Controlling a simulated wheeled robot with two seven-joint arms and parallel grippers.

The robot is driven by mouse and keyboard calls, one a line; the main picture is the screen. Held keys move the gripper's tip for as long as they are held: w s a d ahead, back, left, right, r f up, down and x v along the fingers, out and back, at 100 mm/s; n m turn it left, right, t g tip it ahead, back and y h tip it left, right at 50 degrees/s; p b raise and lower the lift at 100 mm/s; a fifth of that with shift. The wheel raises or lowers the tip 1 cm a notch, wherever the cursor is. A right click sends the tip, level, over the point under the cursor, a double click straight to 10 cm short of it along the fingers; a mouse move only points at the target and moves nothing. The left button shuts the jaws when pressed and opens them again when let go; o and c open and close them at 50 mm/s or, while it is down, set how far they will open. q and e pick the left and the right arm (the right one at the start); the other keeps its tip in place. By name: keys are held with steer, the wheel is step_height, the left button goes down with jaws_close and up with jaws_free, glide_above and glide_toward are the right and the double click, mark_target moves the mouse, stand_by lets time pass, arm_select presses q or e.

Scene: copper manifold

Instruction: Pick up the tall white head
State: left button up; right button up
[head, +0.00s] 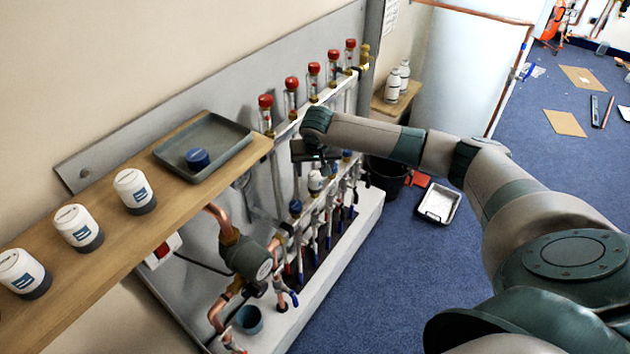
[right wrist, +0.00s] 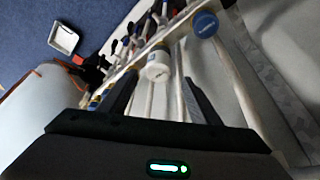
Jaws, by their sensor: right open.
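A white head (head: 315,181) sits on the lower rail of the copper manifold. It also shows in the right wrist view (right wrist: 158,65), beyond and between my fingertips. My right gripper (head: 316,160) is open and empty, just above this head and apart from it. In the right wrist view its two dark fingers (right wrist: 160,92) are spread wide. Three more white heads with grey bases (head: 134,190) (head: 78,228) (head: 22,272) stand upright on the wooden shelf. My left gripper is not in view.
Blue caps (head: 295,208) (right wrist: 205,24) sit on the same rail, close to the white head. Red-capped flow tubes (head: 291,84) line the upper rail. A grey tray (head: 236,142) with a blue cap (head: 197,158) lies on the shelf. A pump (head: 246,258) stands at the near end.

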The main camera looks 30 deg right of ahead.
mark_target(315, 174)
steer(key=shift+w+d+f, duration=0.1)
steer(key=shift+d+f, duration=0.05)
steer(key=shift+f, duration=0.2)
steer(key=shift+p+x, duration=0.4)
steer(key=shift+x, duration=1.75)
steer(key=shift+f, duration=0.1)
steer(key=shift+d, duration=0.1)
steer(key=shift+c, duration=0.6)
steer(key=c, duration=1.1)
steer(key=shift+r, duration=0.5)
step_height(315, 174, up, 3)
steer(key=shift+r+b, duration=0.2)
steer(key=shift+b, duration=0.2)
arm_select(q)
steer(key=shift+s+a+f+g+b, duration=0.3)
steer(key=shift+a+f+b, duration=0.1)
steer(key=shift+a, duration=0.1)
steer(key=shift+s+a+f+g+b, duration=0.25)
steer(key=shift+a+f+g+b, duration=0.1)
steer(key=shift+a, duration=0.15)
arm_select(e)
steer(key=shift+s+d+r, duration=1.1)
steer(key=shift+s+d, duration=0.2)
steer(key=shift+d, duration=0.15)
steer(key=shift+s+d+r, duration=1.15)
steer(key=shift+s+d, duration=0.15)
steer(key=shift+d, duration=0.15)
steer(key=shift+s+d+r, duration=1.1)
steer(key=shift+s+d, duration=0.2)
steer(key=shift+d, duration=0.15)
